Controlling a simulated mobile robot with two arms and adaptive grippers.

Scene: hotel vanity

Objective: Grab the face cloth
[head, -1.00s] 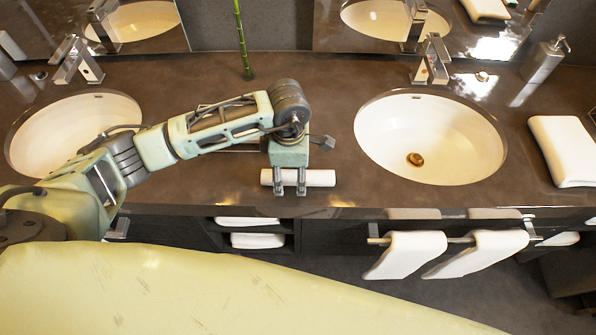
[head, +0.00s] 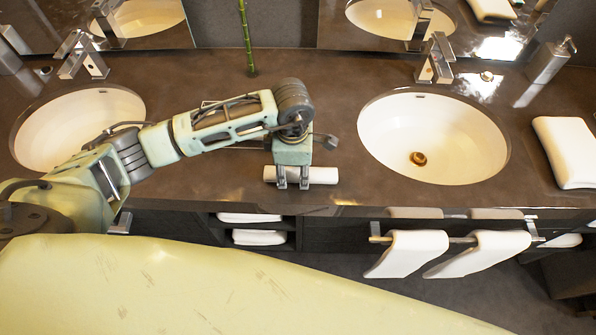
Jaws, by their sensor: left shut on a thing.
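A small white rolled face cloth (head: 322,175) lies along the front part of the dark counter, between the two sinks. My left gripper (head: 293,184) reaches over it from behind, pointing down. Its two fingers are shut on the cloth left of its middle. The fingers cover part of the roll; both ends show. I cannot tell whether the cloth touches the counter. My right gripper is not in view.
White oval sinks lie at left (head: 78,128) and right (head: 432,138). A folded white towel (head: 565,152) and a soap dispenser (head: 549,60) stand at right. A green bamboo stalk (head: 246,38) rises behind. Towels (head: 407,253) hang on a rail below the counter's front edge.

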